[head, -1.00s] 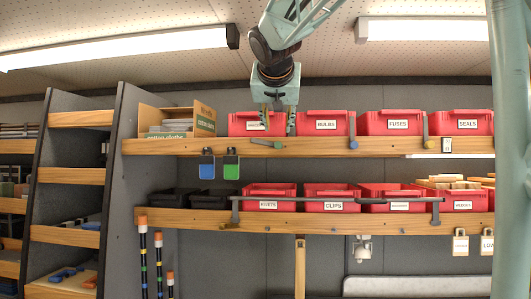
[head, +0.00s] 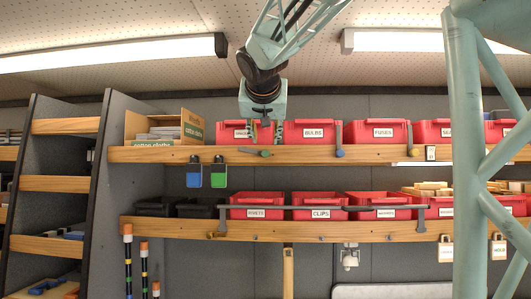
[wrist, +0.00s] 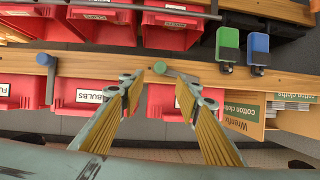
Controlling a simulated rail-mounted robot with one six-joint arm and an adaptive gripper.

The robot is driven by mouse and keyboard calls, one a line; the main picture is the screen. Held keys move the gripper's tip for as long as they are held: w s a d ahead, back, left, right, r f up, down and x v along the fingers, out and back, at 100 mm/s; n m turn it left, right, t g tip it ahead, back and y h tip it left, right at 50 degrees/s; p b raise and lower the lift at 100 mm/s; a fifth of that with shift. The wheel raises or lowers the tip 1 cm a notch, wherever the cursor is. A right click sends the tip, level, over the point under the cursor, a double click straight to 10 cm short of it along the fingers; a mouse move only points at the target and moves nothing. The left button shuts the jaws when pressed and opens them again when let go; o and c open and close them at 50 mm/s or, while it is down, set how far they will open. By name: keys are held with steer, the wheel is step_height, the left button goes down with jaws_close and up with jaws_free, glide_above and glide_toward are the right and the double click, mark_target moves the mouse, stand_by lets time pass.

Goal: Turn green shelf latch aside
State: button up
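The green latch (head: 252,152) lies nearly level along the front edge of the upper wooden shelf (head: 400,154). Its bar points left of its green knob in the head view. In the wrist view the latch (wrist: 178,73) shows its knob between my fingers and its bar running right towards one fingertip. A red bin (head: 236,131) stands behind it. My gripper (head: 265,132) is open and empty, just above the latch in the head view, with its fingers spread. In the wrist view the gripper (wrist: 160,82) has yellow-padded fingers on either side of the knob. I cannot tell whether a finger touches the bar.
A blue latch (head: 340,153) stands upright between the BULBS bin (head: 313,132) and the FUSES bin (head: 382,132). A blue padlock-like tag (head: 193,179) and a green one (head: 219,177) hang below the shelf. A cardboard box (head: 190,127) stands left. A lower rail (head: 330,208) fronts more red bins.

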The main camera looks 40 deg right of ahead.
mark_target(266, 152)
steer(key=shift+p+x, duration=0.75)
steer(key=shift+x, duration=5.3)
steer(key=shift+f, duration=0.1)
steer(key=shift+c, duration=0.9)
steer(key=shift+s, duration=0.1)
jaws_close()
